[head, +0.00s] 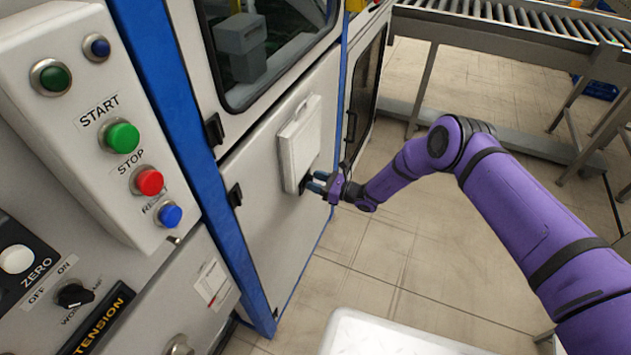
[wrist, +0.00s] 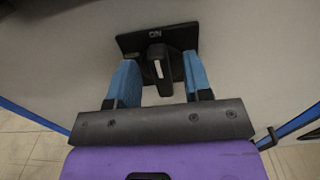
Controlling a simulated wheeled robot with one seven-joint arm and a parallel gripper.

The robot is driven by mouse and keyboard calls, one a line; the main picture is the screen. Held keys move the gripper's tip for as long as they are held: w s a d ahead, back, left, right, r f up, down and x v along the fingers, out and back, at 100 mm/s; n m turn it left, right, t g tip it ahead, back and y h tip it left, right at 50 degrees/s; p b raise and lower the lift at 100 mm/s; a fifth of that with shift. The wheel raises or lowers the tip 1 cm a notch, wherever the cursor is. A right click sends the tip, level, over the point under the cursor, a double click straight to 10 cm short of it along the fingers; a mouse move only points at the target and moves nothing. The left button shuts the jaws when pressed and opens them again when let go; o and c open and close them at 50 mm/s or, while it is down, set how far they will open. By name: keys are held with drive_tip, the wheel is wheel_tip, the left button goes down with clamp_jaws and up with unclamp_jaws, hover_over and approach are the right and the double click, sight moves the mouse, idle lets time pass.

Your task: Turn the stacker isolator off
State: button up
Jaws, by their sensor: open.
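The stacker isolator is a black rotary handle (wrist: 157,68) on a black plate (wrist: 128,42) in the wrist view. The plate reads ON at the top. The white mark on the handle points up toward ON. My gripper (wrist: 161,78) is open, with one blue finger on each side of the handle and a visible gap on both sides. In the head view, my gripper (head: 317,183) is at the cabinet face, just below a white box (head: 299,143). There the isolator is mostly hidden; only a dark bit shows beside the fingers.
A control panel with a green START button (head: 122,137), a red STOP button (head: 149,181) and a blue RESET button (head: 170,215) is at the left. A blue post (head: 193,150) stands beside the cabinet. A roller conveyor (head: 510,22) is at the back right. Tiled floor (head: 400,270) lies open below my arm.

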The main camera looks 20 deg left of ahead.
drive_tip(key=shift+a, duration=0.25)
clamp_jaws()
